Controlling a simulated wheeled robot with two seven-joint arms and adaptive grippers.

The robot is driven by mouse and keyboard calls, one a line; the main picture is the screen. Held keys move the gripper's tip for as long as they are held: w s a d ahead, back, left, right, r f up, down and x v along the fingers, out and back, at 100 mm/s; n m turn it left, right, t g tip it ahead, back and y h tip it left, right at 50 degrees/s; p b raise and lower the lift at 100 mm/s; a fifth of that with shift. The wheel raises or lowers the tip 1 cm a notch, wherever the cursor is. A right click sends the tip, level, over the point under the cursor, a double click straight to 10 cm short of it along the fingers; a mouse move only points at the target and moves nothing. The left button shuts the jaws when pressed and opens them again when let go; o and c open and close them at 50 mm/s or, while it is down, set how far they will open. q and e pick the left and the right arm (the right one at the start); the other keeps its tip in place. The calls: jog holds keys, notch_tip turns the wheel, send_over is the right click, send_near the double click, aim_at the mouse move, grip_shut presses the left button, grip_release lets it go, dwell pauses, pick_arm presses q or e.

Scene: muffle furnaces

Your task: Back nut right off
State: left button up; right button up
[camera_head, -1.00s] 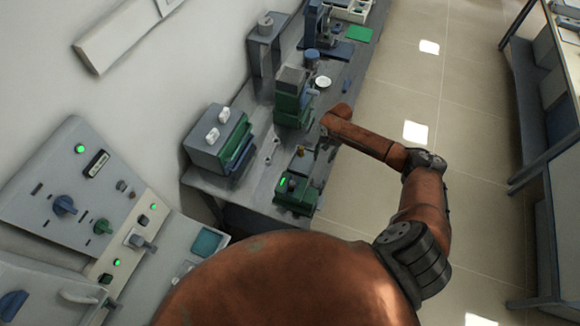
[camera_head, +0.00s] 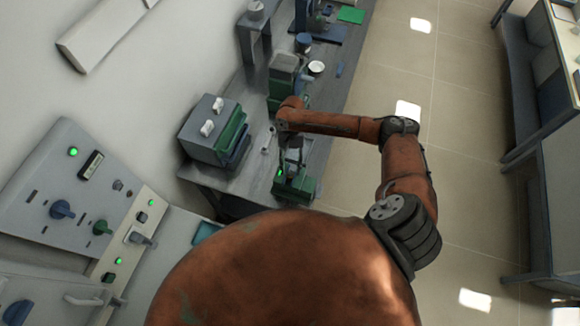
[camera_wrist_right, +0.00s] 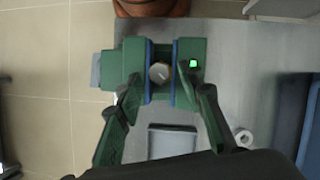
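A small green device (camera_head: 293,187) with a lit green indicator stands at the near end of the bench. In the right wrist view it has green end blocks (camera_wrist_right: 190,88) with blue inner faces. A round, pale metal-topped piece (camera_wrist_right: 159,73), apparently the nut, sits between them. My right gripper (camera_head: 291,160) is over the device, pointing down. In the right wrist view, its two green fingers (camera_wrist_right: 162,88) are spread on either side of the round piece, apparently apart from it. Their exact height above it is unclear. My left gripper is not in view.
Open floor lies to the right.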

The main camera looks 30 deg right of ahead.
jog(key=shift+s+f, duration=0.15)
jog(key=shift+c, duration=0.2)
grip_shut()
